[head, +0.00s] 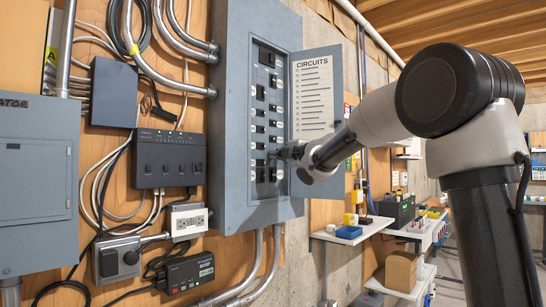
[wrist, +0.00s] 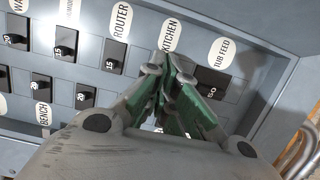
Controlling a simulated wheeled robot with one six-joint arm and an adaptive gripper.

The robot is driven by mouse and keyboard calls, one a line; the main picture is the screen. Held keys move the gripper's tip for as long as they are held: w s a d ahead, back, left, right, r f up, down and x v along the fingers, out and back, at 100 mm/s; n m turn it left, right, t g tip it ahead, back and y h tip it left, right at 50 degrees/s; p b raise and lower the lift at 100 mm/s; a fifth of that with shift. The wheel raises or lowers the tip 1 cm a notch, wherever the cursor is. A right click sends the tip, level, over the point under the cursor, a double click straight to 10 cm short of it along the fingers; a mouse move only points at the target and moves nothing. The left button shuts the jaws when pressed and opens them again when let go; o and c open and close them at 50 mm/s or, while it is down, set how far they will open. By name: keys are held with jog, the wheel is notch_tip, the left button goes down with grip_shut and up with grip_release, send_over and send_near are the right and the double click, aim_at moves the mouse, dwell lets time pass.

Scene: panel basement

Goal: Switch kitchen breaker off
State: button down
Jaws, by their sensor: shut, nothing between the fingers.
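The grey breaker panel (head: 237,120) stands open on the wall, with rows of black breakers. In the wrist view the KITCHEN label (wrist: 171,36) shows just beyond my fingertips. The breaker by that label is hidden behind my fingers, so I cannot tell its position. My gripper (wrist: 160,68) is shut and empty, its green-padded fingers pointing at the panel face. I cannot tell whether the tips touch a breaker. In the head view my gripper (head: 281,154) is at the lower right part of the breaker rows.
The ROUTER breaker (wrist: 115,57) is left of my fingers and the TUB FEED breaker (wrist: 213,86) is close on the right. The open panel door (head: 317,95) with a CIRCUITS list stands right of the breakers, close to my arm. Shelves (head: 355,232) stand further back.

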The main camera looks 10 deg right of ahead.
jog(key=shift+s, duration=0.1)
jog(key=s+d, duration=0.4)
jog(key=s, duration=0.1)
jog(key=shift+s, duration=0.25)
dwell(0.3)
dwell(0.4)
